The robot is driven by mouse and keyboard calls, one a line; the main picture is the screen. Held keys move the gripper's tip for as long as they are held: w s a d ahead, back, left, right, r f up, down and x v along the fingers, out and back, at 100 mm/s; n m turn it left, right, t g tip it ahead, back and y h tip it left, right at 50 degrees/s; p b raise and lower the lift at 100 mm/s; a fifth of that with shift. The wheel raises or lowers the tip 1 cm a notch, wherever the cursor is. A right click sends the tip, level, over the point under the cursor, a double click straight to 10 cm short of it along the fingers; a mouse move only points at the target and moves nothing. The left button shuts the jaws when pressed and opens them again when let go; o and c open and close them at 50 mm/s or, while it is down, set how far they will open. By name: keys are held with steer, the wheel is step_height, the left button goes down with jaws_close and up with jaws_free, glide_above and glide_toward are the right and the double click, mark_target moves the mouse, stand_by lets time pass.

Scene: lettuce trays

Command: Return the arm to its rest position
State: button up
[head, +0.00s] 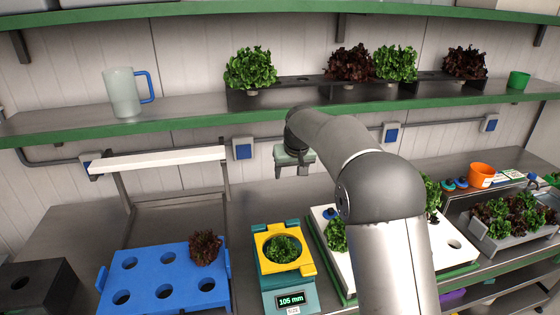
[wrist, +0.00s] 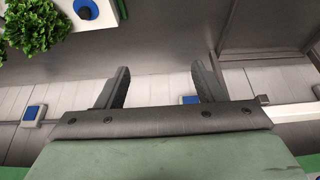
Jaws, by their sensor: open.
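My arm reaches up and back over the bench in the head view, with my gripper (head: 292,170) hanging in front of the wall below the shelf. In the wrist view the two fingers of my gripper (wrist: 160,85) stand well apart with nothing between them. The gripper touches no object. My arm hides part of the white lettuce tray (head: 458,228) on the bench.
A blue tray (head: 172,272) holds one dark red lettuce (head: 205,247). A measuring device (head: 289,300) reading 105 mm has a green lettuce (head: 283,249) in its yellow ring. The green-edged shelf (head: 190,118) carries a jug (head: 122,92) and several lettuces close above the gripper.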

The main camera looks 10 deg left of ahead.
steer(key=shift+w, duration=0.1)
steer(key=shift+d, duration=0.1)
steer(key=s+d+r+m+g+b, duration=0.1)
steer(key=s+d, duration=0.5)
steer(key=s, duration=0.3)
steer(key=s+d+m+b, duration=0.1)
steer(key=s+d, duration=0.6)
steer(key=s, duration=0.2)
steer(key=s+d+f+g, duration=0.1)
steer(key=s+d+f, duration=0.1)
steer(key=s, duration=0.6)
steer(key=s+d+f+m+h+b, duration=0.1)
steer(key=s+d+f, duration=0.2)
steer(key=s, duration=0.6)
steer(key=s+d+f+m+g+b, duration=0.1)
steer(key=s+d+f, duration=0.1)
steer(key=s, duration=0.7)
steer(key=shift+d+f+g+h, duration=0.3)
steer(key=shift+d+f, duration=0.05)
steer(key=shift+f, duration=0.45)
